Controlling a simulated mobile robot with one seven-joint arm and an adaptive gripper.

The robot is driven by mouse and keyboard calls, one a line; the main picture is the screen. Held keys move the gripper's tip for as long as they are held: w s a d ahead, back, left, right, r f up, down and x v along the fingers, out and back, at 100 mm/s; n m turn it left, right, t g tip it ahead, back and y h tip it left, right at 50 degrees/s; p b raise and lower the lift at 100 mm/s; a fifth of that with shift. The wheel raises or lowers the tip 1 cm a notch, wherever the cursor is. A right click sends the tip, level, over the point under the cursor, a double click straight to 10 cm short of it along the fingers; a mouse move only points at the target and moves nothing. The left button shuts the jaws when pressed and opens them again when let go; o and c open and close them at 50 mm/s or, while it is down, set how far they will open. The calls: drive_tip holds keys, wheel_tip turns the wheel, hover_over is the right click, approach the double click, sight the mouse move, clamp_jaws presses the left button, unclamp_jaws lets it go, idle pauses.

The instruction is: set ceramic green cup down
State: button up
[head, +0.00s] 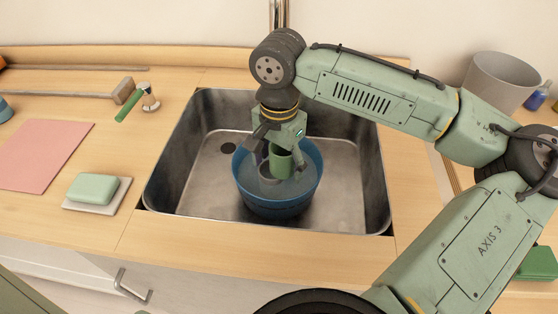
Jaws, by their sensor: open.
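The green cup (280,160) is in the head view, inside the blue basin (277,208) that stands in the metal sink. My gripper (279,168) points down into the basin. Its fingers are open, one on each side of the cup. I cannot tell whether either finger touches the cup. The fingers and palm hide part of the cup, and its base is hard to see. A grey round object (269,175) shows low by the cup, partly covered by the left finger.
The steel sink (190,185) has bare floor left of the basin. On the left counter are a pink mat (45,155), a green soap-like block (93,188) on a pale dish, a green-handled tool (130,110) and a mallet (122,91). A grey bucket (502,82) stands at right.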

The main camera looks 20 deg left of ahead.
wheel_tip(320, 180, up, 13)
drive_tip(key=shift+b, duration=0.4)
drive_tip(key=shift+s, duration=0.1)
idle(0.4)
